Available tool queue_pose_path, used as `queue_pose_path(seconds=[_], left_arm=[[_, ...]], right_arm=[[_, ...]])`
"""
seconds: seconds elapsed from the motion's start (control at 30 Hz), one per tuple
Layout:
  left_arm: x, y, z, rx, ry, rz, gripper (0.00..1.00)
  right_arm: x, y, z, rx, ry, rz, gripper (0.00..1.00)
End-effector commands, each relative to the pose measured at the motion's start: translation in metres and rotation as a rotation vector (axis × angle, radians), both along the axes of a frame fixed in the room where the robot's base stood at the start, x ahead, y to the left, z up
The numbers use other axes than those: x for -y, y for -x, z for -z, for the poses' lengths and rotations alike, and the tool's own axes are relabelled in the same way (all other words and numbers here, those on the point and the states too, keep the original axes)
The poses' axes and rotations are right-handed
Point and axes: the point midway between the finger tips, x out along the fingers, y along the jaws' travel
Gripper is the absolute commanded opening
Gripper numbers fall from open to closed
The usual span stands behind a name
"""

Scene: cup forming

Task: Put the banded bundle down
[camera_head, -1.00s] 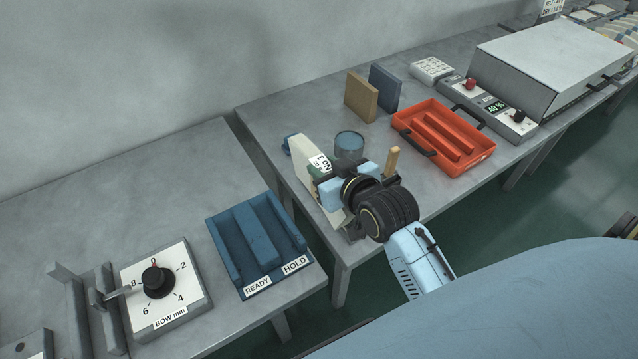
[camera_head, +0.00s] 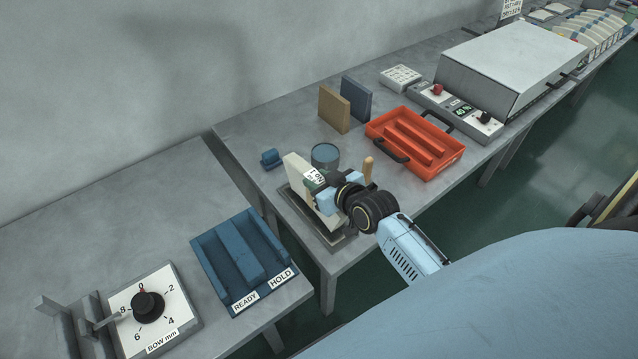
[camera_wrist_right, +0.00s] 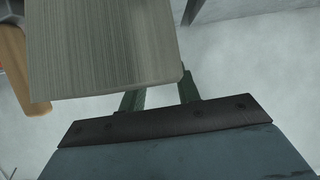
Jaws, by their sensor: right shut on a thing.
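The bundle is a pale, slab-like stack (camera_head: 297,167) with a white label, standing on edge in the head view. My right gripper (camera_head: 328,201) is shut on it. The arm and gripper cover part of the bundle. Below it is a dark, flat tray-like base (camera_head: 291,203) near the table's front left corner; I cannot tell whether the bundle touches it. In the right wrist view the fine-lined face of the bundle (camera_wrist_right: 105,45) fills the upper left. My left gripper is not in view.
A blue-grey can (camera_head: 325,155) and a small blue object (camera_head: 271,158) are close behind the bundle. An upright wooden handle (camera_head: 368,170) is close to the gripper. An orange tray (camera_head: 452,161) stands right. A blue READY/HOLD rack (camera_head: 207,262) is on the left table.

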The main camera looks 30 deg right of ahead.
Motion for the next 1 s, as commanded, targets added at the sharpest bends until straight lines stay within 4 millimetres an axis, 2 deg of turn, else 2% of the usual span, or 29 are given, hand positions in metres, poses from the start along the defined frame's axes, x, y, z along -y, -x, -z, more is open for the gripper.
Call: queue_pose_path(seconds=[0.1,0.47,0.5,0.63,1.0], left_arm=[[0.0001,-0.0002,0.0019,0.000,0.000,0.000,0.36],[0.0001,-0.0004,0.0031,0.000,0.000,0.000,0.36],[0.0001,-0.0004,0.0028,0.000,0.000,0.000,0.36],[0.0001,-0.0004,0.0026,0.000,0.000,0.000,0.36],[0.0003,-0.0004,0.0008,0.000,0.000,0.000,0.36]], right_arm=[[0.0004,-0.0013,0.0069,0.008,0.000,0.001,0.00],[0.0006,-0.0014,0.0099,0.008,0.001,0.001,0.00],[0.0004,-0.0003,0.0116,0.002,0.001,0.000,0.36],[0.0004,-0.0003,0.0114,0.002,0.001,0.000,0.53],[0.0004,0.0016,0.0077,0.002,0.000,0.001,0.54]])
